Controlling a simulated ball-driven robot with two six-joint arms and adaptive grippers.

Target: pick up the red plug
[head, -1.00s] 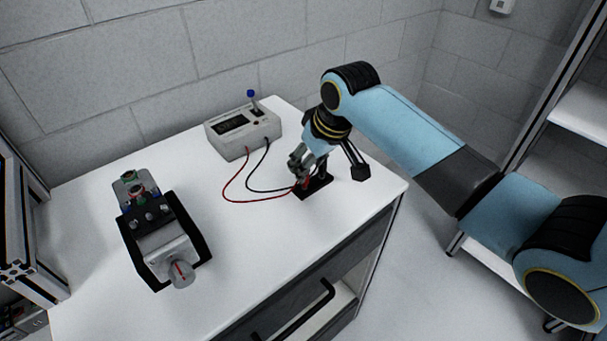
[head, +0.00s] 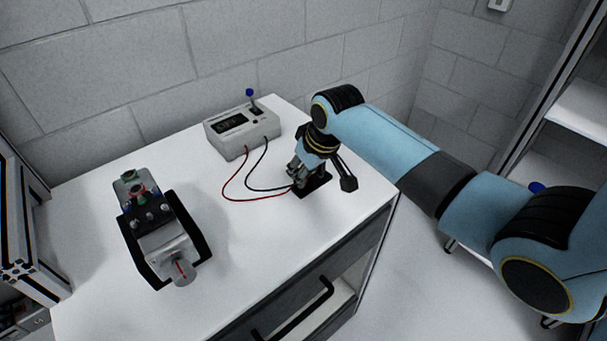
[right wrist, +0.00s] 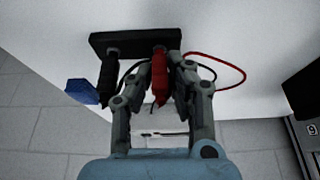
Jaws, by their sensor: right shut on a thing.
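The red plug (right wrist: 159,78) stands in a small black holder (right wrist: 135,41) in the right wrist view, beside a black plug (right wrist: 108,80). My right gripper (right wrist: 172,70) is shut on the red plug, with a finger on either side of it. In the head view my right gripper (head: 302,178) is down at the black holder (head: 318,187) near the table's right side and hides the red plug. My left gripper does not show.
A grey meter box (head: 243,133) at the back has a red wire (head: 240,198) and a black wire running to the holder. A servo motor unit (head: 165,235) in a black frame sits at left. The table (head: 225,275) is clear between them.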

